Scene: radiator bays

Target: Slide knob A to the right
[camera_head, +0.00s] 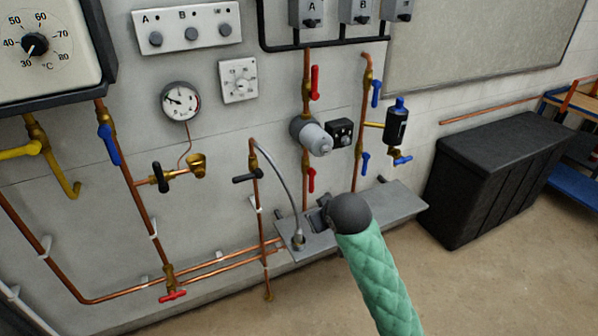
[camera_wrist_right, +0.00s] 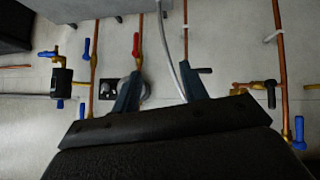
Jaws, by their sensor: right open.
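Knob A (camera_head: 155,39) is a small round grey knob on a pale panel (camera_head: 212,40) at the upper left of the head view, under the letter A. Two similar knobs, B (camera_head: 191,34) and a third (camera_head: 225,30), sit to its right. My right gripper (camera_head: 318,216) is low in front of the wall, by the grey ledge, far below and right of knob A. In the right wrist view its two fingers (camera_wrist_right: 162,68) are spread, with nothing held between them. Knob A does not show in that view. My left gripper is in neither view.
A grey hose (camera_head: 285,185) rises from the ledge (camera_head: 400,208) near my right gripper. Copper pipes with red and blue valve handles, a round gauge (camera_head: 181,101) and a thermostat (camera_head: 238,80) line the wall. A dark bin (camera_head: 495,175) stands at right.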

